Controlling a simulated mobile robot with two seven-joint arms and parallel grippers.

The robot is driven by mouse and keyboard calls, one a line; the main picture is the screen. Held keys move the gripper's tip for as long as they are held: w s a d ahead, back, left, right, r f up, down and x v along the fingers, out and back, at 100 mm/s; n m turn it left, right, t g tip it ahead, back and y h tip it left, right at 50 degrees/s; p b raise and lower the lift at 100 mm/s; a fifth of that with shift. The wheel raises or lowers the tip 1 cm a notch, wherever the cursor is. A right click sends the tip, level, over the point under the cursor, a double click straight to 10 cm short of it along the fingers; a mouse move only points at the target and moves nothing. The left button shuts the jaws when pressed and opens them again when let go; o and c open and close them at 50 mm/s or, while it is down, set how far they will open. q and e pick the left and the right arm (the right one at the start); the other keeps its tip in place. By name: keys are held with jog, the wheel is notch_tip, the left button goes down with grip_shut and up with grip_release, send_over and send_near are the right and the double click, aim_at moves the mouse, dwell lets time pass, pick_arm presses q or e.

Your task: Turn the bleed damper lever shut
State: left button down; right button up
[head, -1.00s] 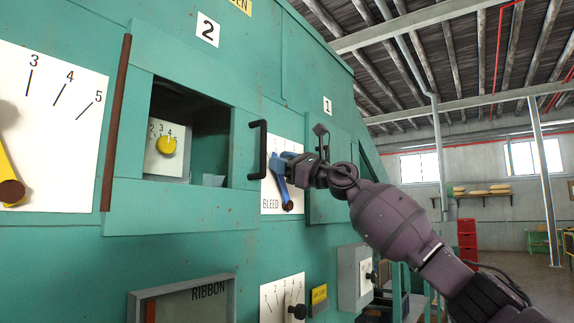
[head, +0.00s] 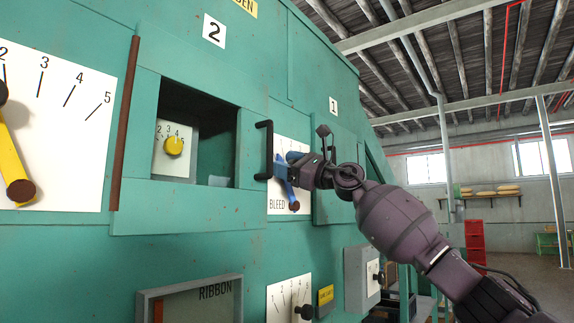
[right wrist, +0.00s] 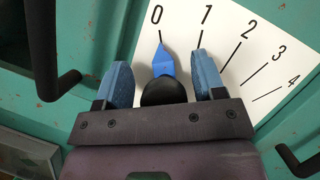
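The bleed damper lever (head: 283,178) is a blue bar with a brown knob at its low end, on a white scale plate (head: 276,206) marked BLEED. In the right wrist view its blue pointer tip (right wrist: 163,60) stands at the 0 mark of the plate (right wrist: 225,60). My right gripper (head: 297,161) is at the lever's upper part. Its blue fingers (right wrist: 163,80) stand apart on either side of a dark round hub, with narrow gaps showing. The lever's lower part is hidden by the gripper in the wrist view. My left gripper is out of view.
A black bar handle (head: 264,150) stands out just left of the plate; it is close in the right wrist view (right wrist: 42,50). Another dark handle (right wrist: 298,160) shows at lower right. A yellow lever (head: 12,150) on a scale is at far left. Open floor lies at right.

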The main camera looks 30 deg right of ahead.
jog(key=shift+d, duration=0.15)
jog(key=shift+s+d+f, duration=0.2)
jog(key=shift+s, duration=0.1)
jog(key=b+v, duration=0.3)
jog(key=v, duration=0.7)
jog(key=shift+a, duration=0.2)
